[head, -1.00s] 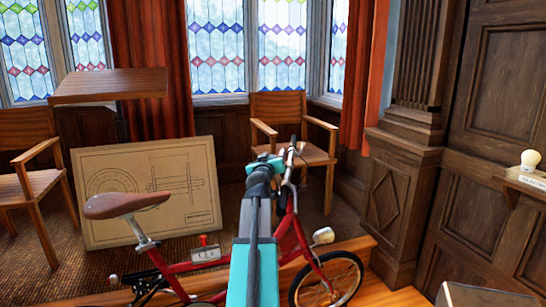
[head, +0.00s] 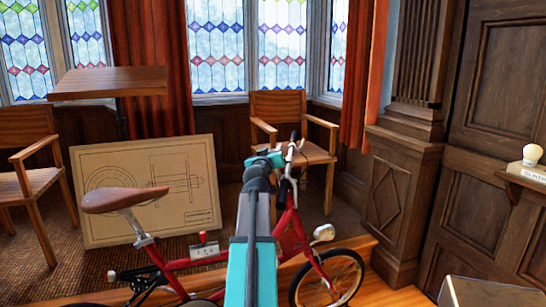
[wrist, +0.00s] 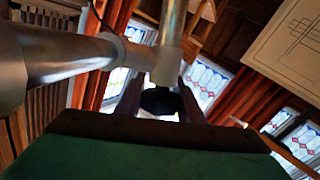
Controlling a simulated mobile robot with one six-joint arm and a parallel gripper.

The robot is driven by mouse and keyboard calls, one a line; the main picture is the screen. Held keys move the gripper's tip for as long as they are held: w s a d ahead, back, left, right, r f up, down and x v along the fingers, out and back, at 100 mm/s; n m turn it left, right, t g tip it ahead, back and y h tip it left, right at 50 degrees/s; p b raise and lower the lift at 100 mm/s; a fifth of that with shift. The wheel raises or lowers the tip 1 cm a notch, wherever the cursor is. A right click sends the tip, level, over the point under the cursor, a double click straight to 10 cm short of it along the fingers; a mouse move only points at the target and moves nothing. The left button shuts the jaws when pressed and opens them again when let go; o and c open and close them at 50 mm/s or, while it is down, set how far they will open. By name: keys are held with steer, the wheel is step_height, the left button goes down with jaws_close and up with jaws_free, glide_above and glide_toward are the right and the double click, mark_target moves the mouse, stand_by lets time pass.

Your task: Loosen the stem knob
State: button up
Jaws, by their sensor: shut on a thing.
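A red bicycle (head: 165,265) with a brown saddle (head: 125,199) stands in front of me. Its handlebar stem (head: 291,160) rises behind the end of my teal and grey arm. In the wrist view, a silver stem (wrist: 169,50) comes down from the top, and a thick silver tube (wrist: 70,57) crosses to the left. The dark stem knob (wrist: 160,101) sits at the stem's lower end. My gripper (wrist: 158,100) has a finger on each side of the knob and is shut on it. In the head view the fingertips and knob are hidden.
A drawing board (head: 150,190) leans behind the bicycle. A wooden chair (head: 290,125) stands close behind the handlebar, another (head: 35,170) at the left. A wooden ledge with a white bulb (head: 532,155) is at the right.

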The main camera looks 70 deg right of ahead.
steer(key=shift+s+d+m+g+h+b, duration=0.15)
steer(key=shift+m+g+b, duration=0.6)
steer(key=shift+b, duration=2.75)
steer(key=shift+s+a+m+g+h+b, duration=0.1)
steer(key=shift+m+g+h+b, duration=0.55)
steer(key=shift+b, duration=2.8)
steer(key=shift+g+y+b, duration=0.3)
steer(key=shift+g+b, duration=0.4)
steer(key=shift+b, duration=0.55)
steer(key=shift+s+r+m, duration=0.1)
steer(key=shift+r+m, duration=0.15)
steer(key=shift+m, duration=0.05)
steer(key=o, duration=1.1)
steer(key=shift+c, duration=0.2)
steer(key=shift+f, duration=0.1)
steer(key=w+a+f, duration=0.1)
steer(key=a, duration=1.2)
steer(key=shift+a, duration=0.4)
